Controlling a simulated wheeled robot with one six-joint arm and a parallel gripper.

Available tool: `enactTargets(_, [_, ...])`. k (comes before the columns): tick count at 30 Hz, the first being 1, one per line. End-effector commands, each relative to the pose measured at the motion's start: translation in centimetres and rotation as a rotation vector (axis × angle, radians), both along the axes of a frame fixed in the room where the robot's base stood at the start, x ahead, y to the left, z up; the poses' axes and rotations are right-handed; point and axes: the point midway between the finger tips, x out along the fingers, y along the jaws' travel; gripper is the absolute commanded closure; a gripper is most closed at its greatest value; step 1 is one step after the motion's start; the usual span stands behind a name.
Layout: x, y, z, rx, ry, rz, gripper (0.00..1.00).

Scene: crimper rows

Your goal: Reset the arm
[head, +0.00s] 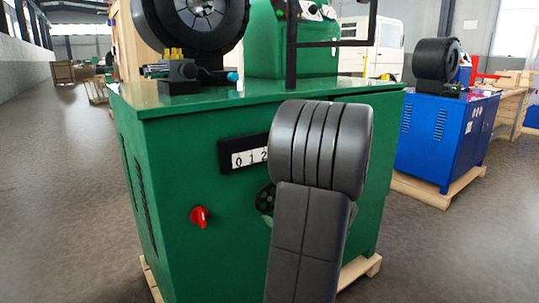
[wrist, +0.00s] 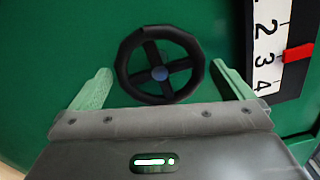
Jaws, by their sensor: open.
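My gripper (wrist: 168,95) is open in the wrist view, its two green fingers spread apart with nothing between them. A black four-spoke handwheel (wrist: 158,65) on the green machine's front lies ahead of it, showing between and beyond the fingers. I cannot tell how far the fingertips are from the panel. In the head view my dark grey arm stands before the green crimper (head: 165,165) and hides the gripper and most of the handwheel (head: 266,198). A scale (wrist: 265,45) with a red pointer (wrist: 298,53) near 3 is right of the wheel.
A red knob (head: 199,217) sits on the green cabinet, left of my arm. The crimper's black head (head: 203,22) and a bent black bar (head: 292,50) rise above the top. A blue machine (head: 440,138) stands on a pallet to the right. Floor at left is clear.

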Motion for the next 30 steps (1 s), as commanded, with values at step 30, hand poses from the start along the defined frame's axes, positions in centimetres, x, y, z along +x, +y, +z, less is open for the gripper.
enactTargets(30, [-1.2, 1.3, -1.5, -0.104, -0.028, 0.018, 0.0])
